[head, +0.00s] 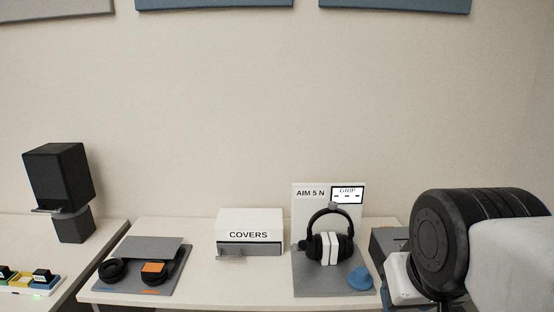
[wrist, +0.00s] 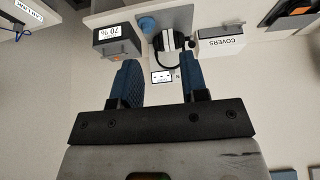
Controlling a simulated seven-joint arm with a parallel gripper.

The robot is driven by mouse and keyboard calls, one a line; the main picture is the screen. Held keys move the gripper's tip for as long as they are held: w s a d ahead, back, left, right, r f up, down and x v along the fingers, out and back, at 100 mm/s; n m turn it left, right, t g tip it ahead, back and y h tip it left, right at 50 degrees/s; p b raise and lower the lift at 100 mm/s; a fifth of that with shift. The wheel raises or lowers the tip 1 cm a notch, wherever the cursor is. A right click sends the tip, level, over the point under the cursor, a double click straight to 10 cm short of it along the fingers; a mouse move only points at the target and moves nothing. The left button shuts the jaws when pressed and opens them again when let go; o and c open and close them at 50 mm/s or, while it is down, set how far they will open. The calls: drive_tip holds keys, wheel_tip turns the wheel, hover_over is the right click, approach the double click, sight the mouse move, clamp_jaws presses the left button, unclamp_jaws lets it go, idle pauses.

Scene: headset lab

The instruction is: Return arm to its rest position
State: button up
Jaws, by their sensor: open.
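My gripper (wrist: 160,64) shows in the wrist view with its two blue fingers spread apart and nothing between them. It points toward the bench and wall from a distance, touching nothing that I can see. In the head view my arm's dark round joint and pale link fill the lower right; I cannot make out the fingers there. Black headphones (head: 316,247) with white blocks between the cups stand on a grey base (head: 318,287), before a white board (head: 311,208) reading "AIM 5 N". They also show in the wrist view (wrist: 168,42).
A white "COVERS" box (head: 249,226) sits mid-bench. Left of it, a grey mat (head: 150,248) holds dark ear pads. A black speaker-like box (head: 58,176) stands far left. A blue knob-like piece (head: 361,278) is beside the headphones. A grey "70 %" box (wrist: 117,42) is near my arm.

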wheel_tip(320, 180, down, 8)
drive_tip(key=w+g, duration=0.1)
drive_tip(key=g, duration=0.1)
drive_tip(key=shift+d+f+g, duration=0.15)
drive_tip(key=shift+d+g, duration=0.05)
drive_tip(key=shift+g, duration=0.2)
idle(2.1)
